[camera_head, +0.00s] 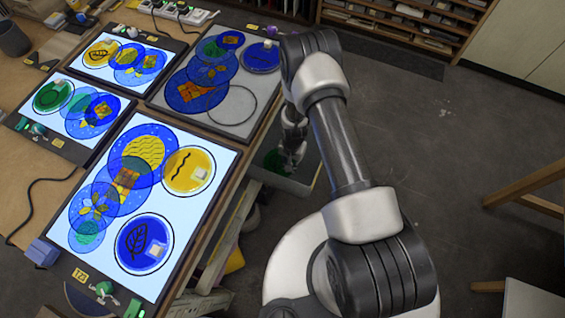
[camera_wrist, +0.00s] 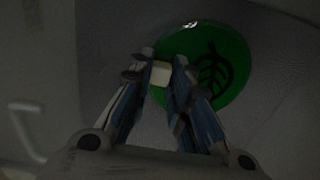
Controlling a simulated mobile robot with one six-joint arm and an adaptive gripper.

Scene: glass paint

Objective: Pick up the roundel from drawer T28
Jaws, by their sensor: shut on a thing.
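A green roundel (camera_wrist: 228,66) with a black leaf mark lies on the grey drawer floor in the wrist view. A small pale block (camera_wrist: 161,74) stands on its left part. My gripper (camera_wrist: 162,76) is shut on this block, one fingertip on either side. In the head view my gripper (camera_head: 291,158) reaches down into the open drawer (camera_head: 305,183) beside the table, and a bit of the green roundel (camera_head: 274,161) shows there. My arm hides part of the drawer. I cannot tell whether the roundel is lifted off the drawer floor.
Several lit panels with coloured roundels stand on the wooden table (camera_head: 40,160) at the left. The nearest panel (camera_head: 100,262) bears a T23-like label. An unlit grey panel (camera_head: 240,103) lies near the drawer. A wooden stool (camera_head: 525,185) stands at the right; the floor between is clear.

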